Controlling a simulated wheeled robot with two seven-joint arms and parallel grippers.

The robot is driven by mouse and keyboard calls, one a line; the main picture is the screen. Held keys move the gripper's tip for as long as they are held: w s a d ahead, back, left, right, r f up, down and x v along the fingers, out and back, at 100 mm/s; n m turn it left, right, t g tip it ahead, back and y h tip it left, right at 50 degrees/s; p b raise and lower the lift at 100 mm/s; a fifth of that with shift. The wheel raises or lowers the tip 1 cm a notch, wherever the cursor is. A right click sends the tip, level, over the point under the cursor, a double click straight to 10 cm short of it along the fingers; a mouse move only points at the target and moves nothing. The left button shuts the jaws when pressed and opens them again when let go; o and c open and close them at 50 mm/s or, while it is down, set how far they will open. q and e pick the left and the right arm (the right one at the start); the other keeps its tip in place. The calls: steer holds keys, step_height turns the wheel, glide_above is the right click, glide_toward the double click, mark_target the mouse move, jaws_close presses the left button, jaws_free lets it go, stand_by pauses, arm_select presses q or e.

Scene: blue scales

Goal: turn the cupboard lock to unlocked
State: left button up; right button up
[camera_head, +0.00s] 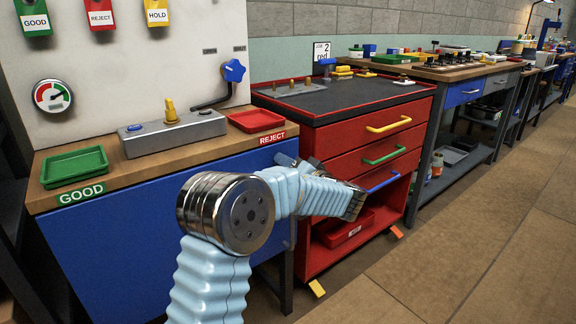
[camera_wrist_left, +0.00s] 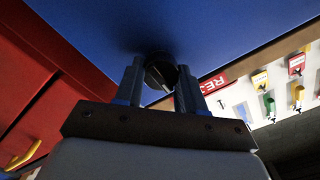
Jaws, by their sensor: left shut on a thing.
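The cupboard's lock shows in the left wrist view as a dark round knob (camera_wrist_left: 158,71) on the blue cupboard front (camera_wrist_left: 95,22). My left gripper (camera_wrist_left: 160,88) is shut on the knob, one finger on each side of it. I cannot read which way the lock is turned. In the head view the blue cupboard front (camera_head: 110,255) is below the worktop, and my left arm hides the lock. My right gripper is not in view.
A red drawer cabinet (camera_head: 345,148) stands right beside the cupboard. Above the cupboard, the worktop holds a green tray (camera_head: 74,166), a grey box (camera_head: 173,133) and a red tray (camera_head: 256,121). The floor at the right is mostly clear.

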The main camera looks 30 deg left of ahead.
arm_select(q)
steer(key=shift+f+m+b, duration=0.15)
steer(key=shift+m+b, duration=0.3)
steer(key=shift+m, duration=1.45)
steer(key=m, duration=0.2)
steer(key=shift+m, duration=0.4)
steer(key=m+p, duration=0.1)
steer(key=m, duration=0.3)
steer(key=shift+w+p, duration=0.1)
steer(key=shift+p, duration=0.2)
steer(key=m+p, duration=0.2)
steer(key=m, duration=0.2)
steer(key=shift+f+m+p, duration=0.15)
steer(key=shift+m+p, duration=0.9)
steer(key=shift+m, duration=0.45)
